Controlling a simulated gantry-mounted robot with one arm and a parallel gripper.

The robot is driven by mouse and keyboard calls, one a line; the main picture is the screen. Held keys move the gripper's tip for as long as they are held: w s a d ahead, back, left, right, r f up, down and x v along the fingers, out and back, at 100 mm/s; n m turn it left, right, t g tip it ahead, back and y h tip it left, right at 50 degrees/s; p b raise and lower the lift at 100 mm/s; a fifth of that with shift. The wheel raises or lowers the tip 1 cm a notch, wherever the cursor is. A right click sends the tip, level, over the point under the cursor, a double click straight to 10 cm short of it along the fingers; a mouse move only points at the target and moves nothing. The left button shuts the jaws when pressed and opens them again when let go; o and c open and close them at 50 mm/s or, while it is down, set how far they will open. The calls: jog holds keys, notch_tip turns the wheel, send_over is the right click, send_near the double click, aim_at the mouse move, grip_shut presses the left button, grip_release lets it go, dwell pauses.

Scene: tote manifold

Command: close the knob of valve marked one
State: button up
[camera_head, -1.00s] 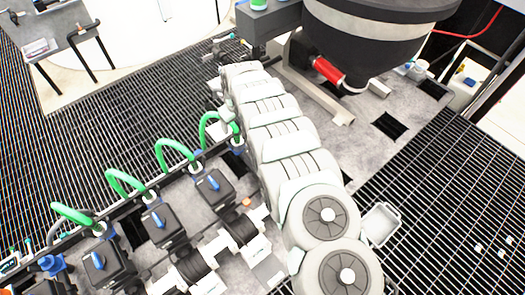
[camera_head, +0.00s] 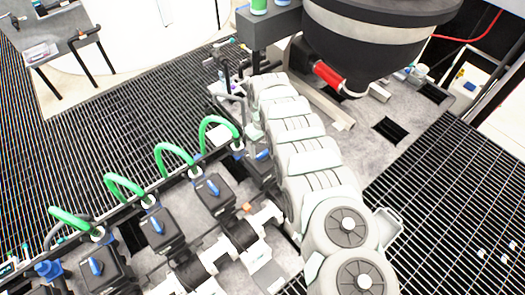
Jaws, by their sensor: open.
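A row of black valves with blue knobs runs diagonally along the manifold. One valve (camera_head: 215,196) is left of my arm, another (camera_head: 160,233) is further down-left, and a third (camera_head: 98,273) is near the bottom left. A further blue knob (camera_head: 262,154) shows just left of my arm, its valve partly covered by it. Number marks are too small to read, so I cannot tell which valve is one. My gripper (camera_head: 252,124) is open, small and partly hidden at the arm's far end, beside the end of the row. I see nothing held in it.
Green hoses (camera_head: 220,121) arch up behind the valves. Black and white pipe fittings (camera_head: 240,235) lie in front of them. A large black hopper (camera_head: 382,45) with a red part (camera_head: 328,73) stands at the upper right. Dark grating (camera_head: 450,190) surrounds the grey platform.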

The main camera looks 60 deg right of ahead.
aim_at(263, 153)
notch_tip(263, 153, down, 2)
jog(key=shift+w+f+b, duration=0.1)
jog(key=shift+b, duration=0.25)
jog(key=shift+f, duration=0.5)
jog(key=shift+c, duration=0.5)
jog(key=c, duration=1.3)
